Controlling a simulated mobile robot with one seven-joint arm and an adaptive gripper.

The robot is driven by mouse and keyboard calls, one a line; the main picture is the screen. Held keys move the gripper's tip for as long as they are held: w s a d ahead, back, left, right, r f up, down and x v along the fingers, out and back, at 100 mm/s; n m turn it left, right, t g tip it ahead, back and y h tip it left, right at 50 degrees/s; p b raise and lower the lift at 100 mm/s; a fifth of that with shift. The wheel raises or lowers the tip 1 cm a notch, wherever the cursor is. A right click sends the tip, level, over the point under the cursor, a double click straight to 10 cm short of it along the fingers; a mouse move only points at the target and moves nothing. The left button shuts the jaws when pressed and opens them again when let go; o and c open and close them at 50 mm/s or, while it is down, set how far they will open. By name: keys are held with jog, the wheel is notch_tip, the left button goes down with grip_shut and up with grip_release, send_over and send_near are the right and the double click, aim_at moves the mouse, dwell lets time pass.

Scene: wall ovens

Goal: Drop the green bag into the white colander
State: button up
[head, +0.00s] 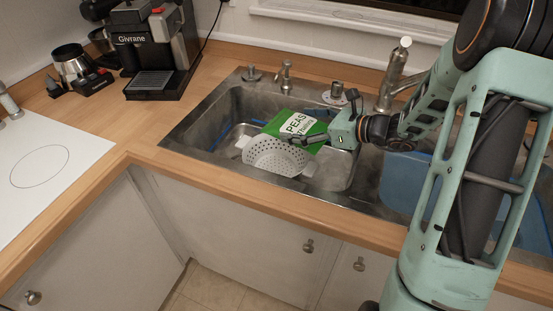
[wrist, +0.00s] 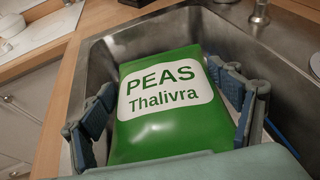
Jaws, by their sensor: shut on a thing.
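The green bag (head: 290,122) is labelled "PEAS Thalivra". It is in my gripper (head: 312,139), above the sink and over the back part of the white colander. In the wrist view the green bag (wrist: 165,105) lies between the two blue-grey fingers of my gripper (wrist: 168,108), one at each side. The white colander (head: 274,158) sits in the left sink basin, its front wall with holes in view. The bag hides the back of its rim. I cannot tell whether the bag touches the colander. In the wrist view the bag hides nearly all of the colander.
The metal sink (head: 215,120) surrounds the colander, with a faucet (head: 392,75) behind it. A blue item (head: 402,180) is in the right basin. A coffee machine (head: 155,45) and a metal pitcher (head: 72,64) stand on the wooden counter to the left.

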aim_at(279, 115)
jog(key=w+a, duration=0.2)
jog(key=a, duration=0.1)
jog(key=w+a, duration=0.1)
jog(key=a, duration=0.1)
jog(key=shift+w+r, duration=0.15)
jog(key=shift+w, duration=0.2)
notch_tip(279, 115, down, 6)
jog(key=b, duration=0.3)
jog(key=shift+r+b, duration=0.1)
jog(key=shift+b, duration=0.3)
jog(key=o, duration=1.6)
jog(key=shift+o, duration=0.4)
jog(key=shift+d, duration=0.1)
